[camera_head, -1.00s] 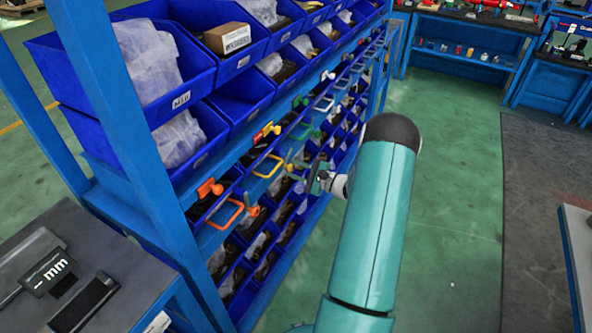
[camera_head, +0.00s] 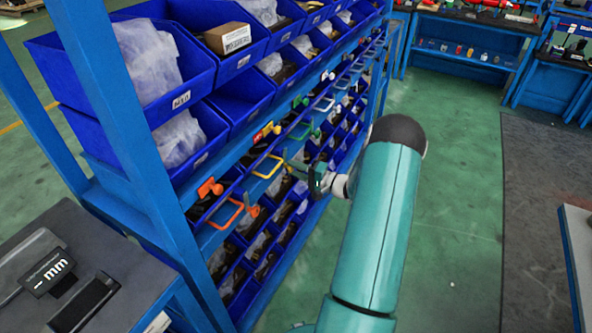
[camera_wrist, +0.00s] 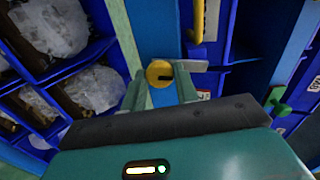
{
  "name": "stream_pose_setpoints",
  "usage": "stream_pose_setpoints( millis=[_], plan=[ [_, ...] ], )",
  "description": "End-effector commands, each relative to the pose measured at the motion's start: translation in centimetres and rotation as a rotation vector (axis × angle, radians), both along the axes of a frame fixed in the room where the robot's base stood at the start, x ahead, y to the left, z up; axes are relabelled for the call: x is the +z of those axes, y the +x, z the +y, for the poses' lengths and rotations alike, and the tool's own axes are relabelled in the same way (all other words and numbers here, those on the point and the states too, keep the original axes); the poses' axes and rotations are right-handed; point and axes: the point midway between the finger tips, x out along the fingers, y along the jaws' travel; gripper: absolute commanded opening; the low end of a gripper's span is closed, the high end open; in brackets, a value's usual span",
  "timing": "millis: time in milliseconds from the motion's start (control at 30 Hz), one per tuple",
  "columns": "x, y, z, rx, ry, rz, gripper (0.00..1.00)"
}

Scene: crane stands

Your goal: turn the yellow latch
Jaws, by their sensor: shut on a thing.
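The yellow latch (camera_wrist: 160,73) shows in the wrist view as a round yellow knob with a dark slot and a grey bar pointing right. My gripper (camera_wrist: 160,88) has its two teal fingers on either side of the knob, shut on it. In the head view my gripper (camera_head: 303,172) is at the rack's face, beside the yellow handle (camera_head: 268,167). The knob is small and partly hidden by my gripper there. The yellow handle also shows at the top of the wrist view (camera_wrist: 206,20).
A green latch (camera_wrist: 278,100) is close on the right in the wrist view. An orange latch (camera_head: 210,187) and an orange handle (camera_head: 230,214) are nearer on the rack. Blue bins (camera_head: 187,80) sit above. Green floor right of the rack is open.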

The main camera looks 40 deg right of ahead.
Motion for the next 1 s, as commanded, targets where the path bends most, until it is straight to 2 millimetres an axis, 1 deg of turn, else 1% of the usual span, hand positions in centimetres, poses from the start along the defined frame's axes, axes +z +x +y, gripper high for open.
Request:
stream_pose_setpoints(
  millis=[200,633,667,733,767,1000],
  plan=[
    [-0.04,-0.08,-0.17,-0.004,-0.047,-0.015,0.07],
    [-0.03,-0.08,-0.2,-0.004,-0.054,-0.018,0.07],
    [-0.03,-0.08,-0.2,-0.004,-0.054,-0.018,0.36],
    [-0.01,-0.07,-0.19,-0.004,-0.054,-0.018,0.49],
    [-0.01,-0.06,-0.16,-0.004,-0.053,-0.017,0.52],
    [0.0,-0.04,-0.09,-0.002,-0.053,-0.018,0.52]
  ],
)
